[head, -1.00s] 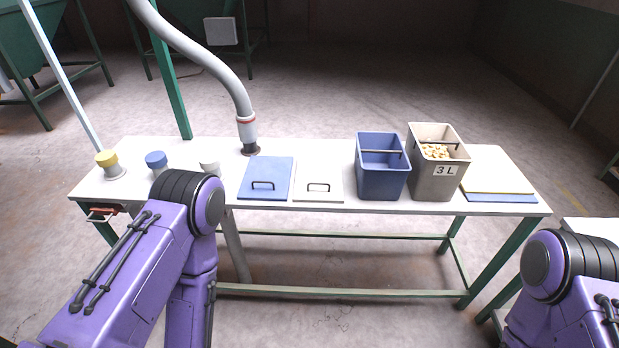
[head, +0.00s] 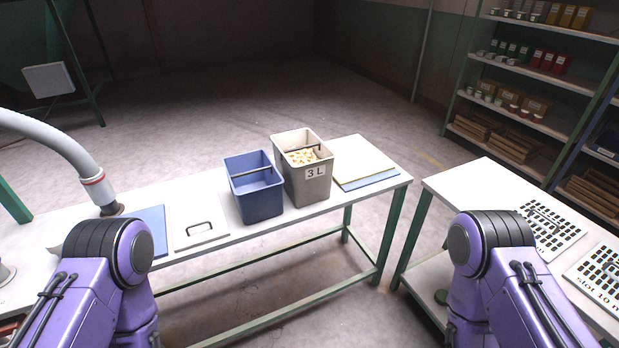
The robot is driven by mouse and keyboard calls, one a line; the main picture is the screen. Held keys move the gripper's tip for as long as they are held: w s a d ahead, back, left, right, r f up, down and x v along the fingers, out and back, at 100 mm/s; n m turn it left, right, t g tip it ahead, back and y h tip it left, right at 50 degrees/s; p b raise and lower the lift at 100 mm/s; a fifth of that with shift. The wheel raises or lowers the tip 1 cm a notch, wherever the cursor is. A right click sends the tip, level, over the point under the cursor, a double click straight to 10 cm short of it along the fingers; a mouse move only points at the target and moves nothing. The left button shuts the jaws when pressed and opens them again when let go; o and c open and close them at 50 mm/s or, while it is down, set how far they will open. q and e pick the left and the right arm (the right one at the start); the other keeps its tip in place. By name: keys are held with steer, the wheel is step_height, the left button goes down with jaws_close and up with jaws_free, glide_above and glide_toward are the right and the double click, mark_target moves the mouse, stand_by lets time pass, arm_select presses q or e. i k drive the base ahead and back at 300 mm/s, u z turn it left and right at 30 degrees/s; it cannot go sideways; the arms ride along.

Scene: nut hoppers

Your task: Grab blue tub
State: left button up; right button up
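The blue tub (head: 262,203) stands upright and open on the white table, near the middle of the head view. A dark bar crosses its top, and its visible inside looks empty. A grey-beige tub (head: 312,184) marked "3 L" stands close on its right and holds pale nuts. Both of my purple arms show in front of the table, but their grippers are outside the picture. Nothing of mine touches the blue tub.
A white lid (head: 201,226) with a handle lies left of the tub, beside a partly hidden blue lid (head: 152,222). A grey hose (head: 72,152) reaches the table at left. Flat white and blue sheets (head: 361,160) lie at right. A second table (head: 475,185) and shelves (head: 540,75) stand further right.

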mark_target(257, 184)
steer(key=z, duration=0.3)
steer(key=i, duration=1.15)
steer(key=u, duration=0.8)
